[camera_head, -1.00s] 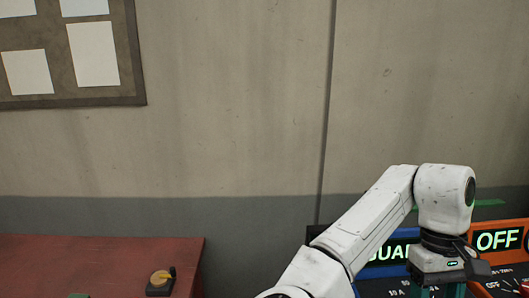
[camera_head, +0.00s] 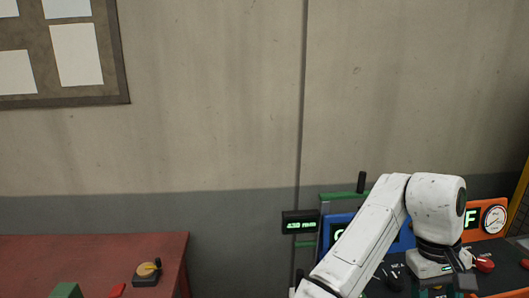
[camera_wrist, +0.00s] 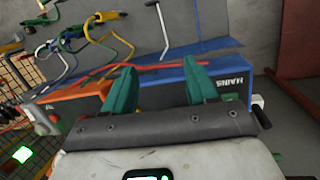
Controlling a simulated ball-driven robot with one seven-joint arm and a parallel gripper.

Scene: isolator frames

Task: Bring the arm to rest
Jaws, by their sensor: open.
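My gripper shows in the wrist view (camera_wrist: 158,90) with its two green fingers apart and nothing between them. It is open. In the head view my white arm reaches in from the bottom and bends down at the right, in front of the panels. The fingertips are mostly cut off or hidden at the bottom of the head view. Behind the fingers in the wrist view stand a blue panel (camera_wrist: 228,84) lettered "MAINS" and an orange panel (camera_wrist: 82,106).
An orange panel with a round gauge (camera_head: 494,219) and a red knob (camera_head: 484,264) stands right of my arm. A small green display (camera_head: 300,223) is left of it. A red table (camera_head: 90,255) bears a yellow-handled switch (camera_head: 147,272). Coloured cables (camera_wrist: 100,35) hang in the wrist view.

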